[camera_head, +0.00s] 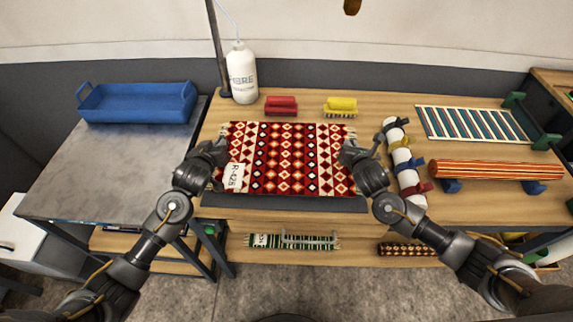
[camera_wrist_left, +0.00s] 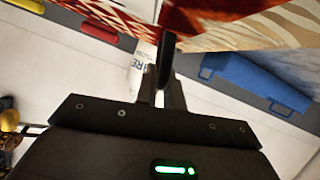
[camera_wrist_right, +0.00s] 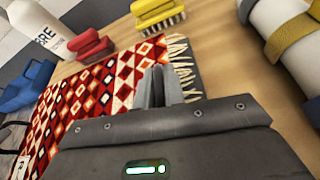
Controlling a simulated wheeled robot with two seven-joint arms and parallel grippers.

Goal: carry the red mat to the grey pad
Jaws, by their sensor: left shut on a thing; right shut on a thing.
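The red mat (camera_head: 285,160), with white and black diamonds and pale fringed ends, is spread flat between my grippers over the wooden table. A dark grey pad (camera_head: 280,203) shows as a strip along the mat's front edge; the mat hides the rest. My left gripper (camera_head: 217,152) is shut on the mat's left end, near a white label (camera_head: 234,176). My right gripper (camera_head: 350,152) is shut on its right end. In the right wrist view the fingers (camera_wrist_right: 158,88) pinch the fringed edge. I cannot tell whether the mat touches the pad.
Behind the mat stand a white bottle (camera_head: 242,72), a red brush (camera_head: 281,105) and a yellow brush (camera_head: 341,106). A white roll with coloured straps (camera_head: 404,160) lies close right of my right gripper. A striped orange roll (camera_head: 485,169) lies further right. A blue tray (camera_head: 138,104) stands left.

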